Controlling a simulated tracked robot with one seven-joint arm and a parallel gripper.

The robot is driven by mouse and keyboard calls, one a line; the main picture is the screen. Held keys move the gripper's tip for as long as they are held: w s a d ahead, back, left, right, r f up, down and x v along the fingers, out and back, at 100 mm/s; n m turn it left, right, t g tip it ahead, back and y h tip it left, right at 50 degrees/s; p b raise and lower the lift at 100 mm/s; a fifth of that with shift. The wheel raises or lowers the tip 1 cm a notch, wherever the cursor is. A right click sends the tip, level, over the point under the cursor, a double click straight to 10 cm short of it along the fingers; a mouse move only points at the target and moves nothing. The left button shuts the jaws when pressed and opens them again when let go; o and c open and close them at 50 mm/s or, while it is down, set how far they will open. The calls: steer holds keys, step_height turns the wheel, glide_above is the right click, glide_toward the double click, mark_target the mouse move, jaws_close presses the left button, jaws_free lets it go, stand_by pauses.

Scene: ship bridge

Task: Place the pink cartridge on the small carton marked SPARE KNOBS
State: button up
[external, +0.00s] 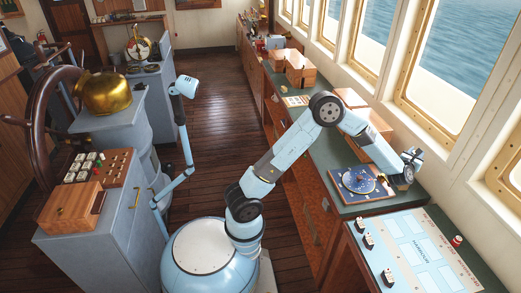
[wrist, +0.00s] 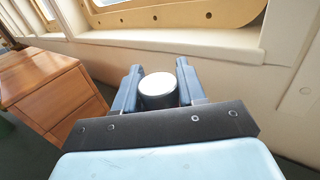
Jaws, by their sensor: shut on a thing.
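My gripper (external: 413,157) is above the right-hand counter near the windows, at its front end. In the wrist view my gripper (wrist: 158,85) has a finger on each side of a short cylinder (wrist: 159,86) and is shut on it. The cylinder has a pale, whitish round top and a darker side. No pink shows on it, so I cannot tell whether it is the pink cartridge. I cannot make out a carton marked SPARE KNOBS; no such lettering is readable in either view.
A blue dial panel (external: 358,182) lies on the green counter below my forearm. A wooden drawer box (wrist: 55,95) stands left of the gripper. Wooden boxes (external: 299,70) stand farther back.

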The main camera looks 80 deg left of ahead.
steer(key=shift+w+f, duration=0.15)
steer(key=shift+f, duration=0.8)
steer(key=shift+w+f, duration=0.1)
steer(key=shift+f, duration=0.8)
steer(key=o, duration=1.1)
